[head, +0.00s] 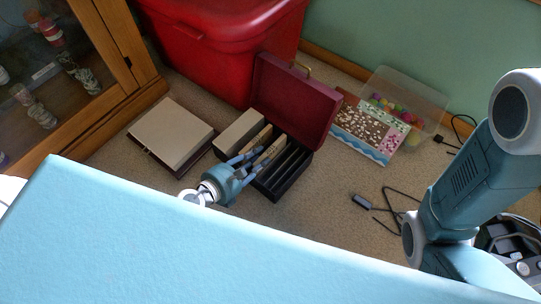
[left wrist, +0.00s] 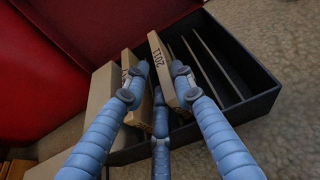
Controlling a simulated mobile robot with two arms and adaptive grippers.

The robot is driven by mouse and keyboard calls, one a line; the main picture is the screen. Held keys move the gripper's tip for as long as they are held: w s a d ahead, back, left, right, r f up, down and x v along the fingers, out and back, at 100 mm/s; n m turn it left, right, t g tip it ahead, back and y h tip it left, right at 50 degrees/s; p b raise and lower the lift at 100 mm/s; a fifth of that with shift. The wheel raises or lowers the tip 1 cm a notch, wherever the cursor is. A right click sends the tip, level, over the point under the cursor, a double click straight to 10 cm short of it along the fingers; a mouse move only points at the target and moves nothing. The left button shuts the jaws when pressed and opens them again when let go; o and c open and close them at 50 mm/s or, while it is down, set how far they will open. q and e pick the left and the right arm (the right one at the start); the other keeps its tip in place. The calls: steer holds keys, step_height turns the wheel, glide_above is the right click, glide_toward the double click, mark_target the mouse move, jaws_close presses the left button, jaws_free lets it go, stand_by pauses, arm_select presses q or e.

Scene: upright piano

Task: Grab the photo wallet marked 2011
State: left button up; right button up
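A black box (head: 274,191) with a raised dark red lid (head: 296,103) stands on the floor. It has narrow slots, and tan photo wallets stand in some of them. In the left wrist view, the wallet marked 2011 (left wrist: 163,58) stands between my left gripper's fingers. My left gripper (head: 257,157) reaches down into the box. In the left wrist view, its fingers (left wrist: 160,68) lie on both sides of this wallet, with a narrow gap seemingly left on one side. Another labelled wallet (left wrist: 129,62) stands just left. The wallets' lower parts are hidden. My right gripper is not clearly seen.
A beige album (head: 171,131) lies left of the box, and a red bin (head: 228,50) stands behind. A patterned book (head: 368,130) and a clear tub (head: 420,93) are at right. Cables lie on the carpet. A pale blue surface (head: 200,255) fills the foreground.

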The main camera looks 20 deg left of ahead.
mark_target(269, 151)
arm_select(q)
steer(key=shift+b+x, duration=0.4)
steer(key=shift+x, duration=2.65)
jaws_close()
